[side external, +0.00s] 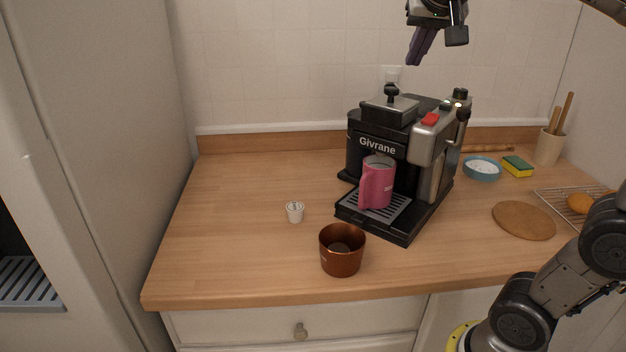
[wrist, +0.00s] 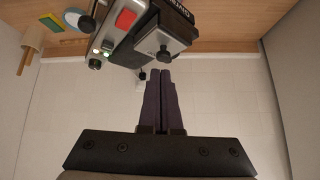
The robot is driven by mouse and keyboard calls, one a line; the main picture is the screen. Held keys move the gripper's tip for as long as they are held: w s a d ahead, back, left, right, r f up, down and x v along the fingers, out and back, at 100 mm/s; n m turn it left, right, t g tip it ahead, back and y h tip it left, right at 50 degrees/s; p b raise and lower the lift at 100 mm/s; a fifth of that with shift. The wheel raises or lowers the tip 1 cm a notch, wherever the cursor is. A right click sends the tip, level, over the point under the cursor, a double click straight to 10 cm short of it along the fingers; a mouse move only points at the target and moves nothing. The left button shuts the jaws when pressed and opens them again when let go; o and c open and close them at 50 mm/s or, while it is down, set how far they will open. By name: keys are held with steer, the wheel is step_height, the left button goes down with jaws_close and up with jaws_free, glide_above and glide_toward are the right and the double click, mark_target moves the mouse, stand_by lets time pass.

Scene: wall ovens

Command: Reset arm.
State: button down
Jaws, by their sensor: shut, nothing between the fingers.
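My gripper (side external: 416,62) hangs in the air above the coffee machine, near the top of the side view, with its fingers pointing down. In the wrist view my gripper (wrist: 161,73) has its two dark fingers together, with nothing between them. The black and silver coffee machine (side external: 430,165) stands on the wooden counter. Its red button and lit green and white lights show in the wrist view, where the machine (wrist: 125,40) is beyond the fingertips. The fingers appear apart from the machine.
A pink mug (side external: 377,183) stands on the machine's drip tray. A brown cup (side external: 342,255) and a small white pod (side external: 295,212) are on the counter (side external: 220,240). A blue bowl (side external: 482,170), sponge (side external: 517,166), utensil holder (side external: 549,147) and round board (side external: 523,221) are at right. The counter's left is mostly clear.

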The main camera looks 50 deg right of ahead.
steer(key=s+a+f+n+y, duration=0.2)
steer(key=s+a+f+n, duration=0.1)
steer(key=f, duration=0.5)
steer(key=s+a+f+n+y, duration=0.2)
steer(key=s+a+f+n, duration=0.2)
steer(key=f, duration=0.4)
steer(key=s+a+f+n+y, duration=0.2)
steer(key=s+a+f+n, duration=0.1)
steer(key=s+a+f, duration=0.3)
steer(key=shift+f+n, duration=0.3)
steer(key=shift+f, duration=0.6)
steer(key=shift+s, duration=0.1)
